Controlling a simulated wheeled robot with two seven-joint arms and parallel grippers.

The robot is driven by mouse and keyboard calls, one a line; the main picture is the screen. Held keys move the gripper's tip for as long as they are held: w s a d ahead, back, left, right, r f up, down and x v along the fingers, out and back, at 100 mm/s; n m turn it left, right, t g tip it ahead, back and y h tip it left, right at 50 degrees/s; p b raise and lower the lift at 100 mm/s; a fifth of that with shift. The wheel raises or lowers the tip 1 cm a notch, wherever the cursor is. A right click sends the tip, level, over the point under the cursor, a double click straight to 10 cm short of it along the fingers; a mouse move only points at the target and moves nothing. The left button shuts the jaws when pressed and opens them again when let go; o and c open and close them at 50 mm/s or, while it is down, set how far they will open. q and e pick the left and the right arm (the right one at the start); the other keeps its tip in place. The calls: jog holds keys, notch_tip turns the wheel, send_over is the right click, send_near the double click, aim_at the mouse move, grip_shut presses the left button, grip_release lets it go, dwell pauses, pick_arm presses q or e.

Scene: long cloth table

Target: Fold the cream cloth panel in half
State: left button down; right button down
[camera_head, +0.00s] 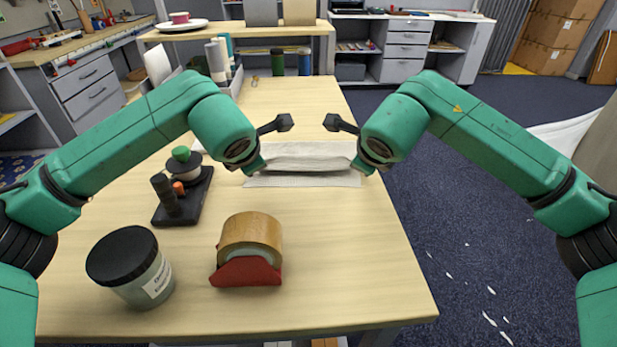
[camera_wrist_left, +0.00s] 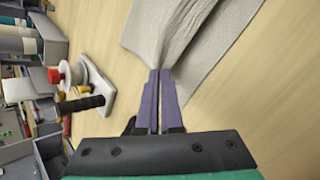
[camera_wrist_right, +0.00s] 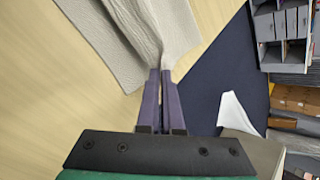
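The cream cloth panel (camera_head: 305,179) lies across the table between my two grippers. Its near part is flat, and behind it a raised, wrinkled part runs from one gripper to the other. In the left wrist view, my left gripper (camera_wrist_left: 160,76) is closed on the gathered edge of the cloth (camera_wrist_left: 165,30). In the right wrist view, my right gripper (camera_wrist_right: 161,76) is closed on the gathered opposite edge (camera_wrist_right: 165,22). A flat layer of cloth shows beside each pinched part. In the head view the fingertips are mostly hidden by my wrists.
A tape roll on a red holder (camera_head: 245,272), a black-lidded jar (camera_head: 158,284) and a black-based stand (camera_head: 200,209) are on the near left of the table (camera_head: 340,280). A grey bin with rolls (camera_head: 238,82) stands behind. The table's right edge is close to my right gripper.

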pick_arm(q)
jog(key=shift+s+a+f, duration=0.15)
jog(key=shift+f, duration=0.45)
pick_arm(e)
jog(key=shift+s+d+f, duration=0.15)
jog(key=shift+f, duration=0.45)
pick_arm(q)
jog(key=c, duration=0.7)
grip_release()
jog(key=shift+r, duration=0.1)
pick_arm(e)
jog(key=c, duration=0.7)
grip_release()
jog(key=shift+r, duration=0.1)
pick_arm(q)
jog(key=shift+s, duration=0.2)
pick_arm(e)
jog(key=shift+s, duration=0.2)
